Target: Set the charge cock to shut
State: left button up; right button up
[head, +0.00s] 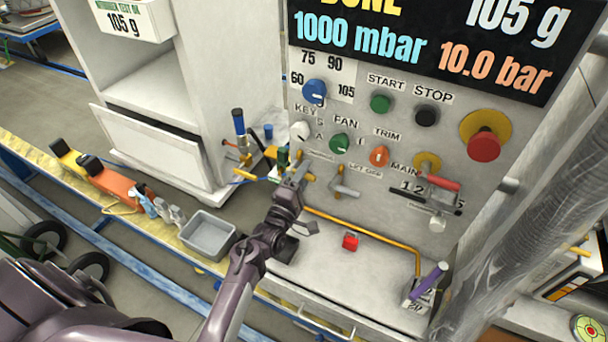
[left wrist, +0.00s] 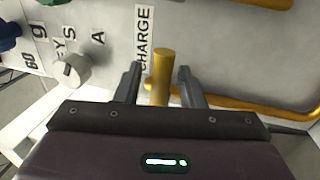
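The charge cock (left wrist: 162,76) shows in the left wrist view as a yellow stub beside the label CHARGE on the grey panel. In the left wrist view my left gripper (left wrist: 161,84) is open, with one finger on each side of the stub and a visible gap on both sides. In the head view my left gripper (head: 298,174) is at the lower left of the panel (head: 350,155) and hides most of the cock. Whether the fingers touch the cock's far side cannot be told. My right gripper is not in view.
Knobs and a red emergency button (head: 484,146) sit higher on the panel. A yellow pipe (head: 375,236) runs below, above a red block (head: 350,242). A grey bin (head: 207,232) stands left of my arm.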

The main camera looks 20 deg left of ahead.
pick_arm(q)
jog(key=s+f+b, duration=0.1)
jog(key=s, duration=0.6)
jog(key=shift+s+a+f+b, duration=0.15)
jog(key=shift+s+f+b, duration=0.15)
jog(key=shift+b, duration=0.1)
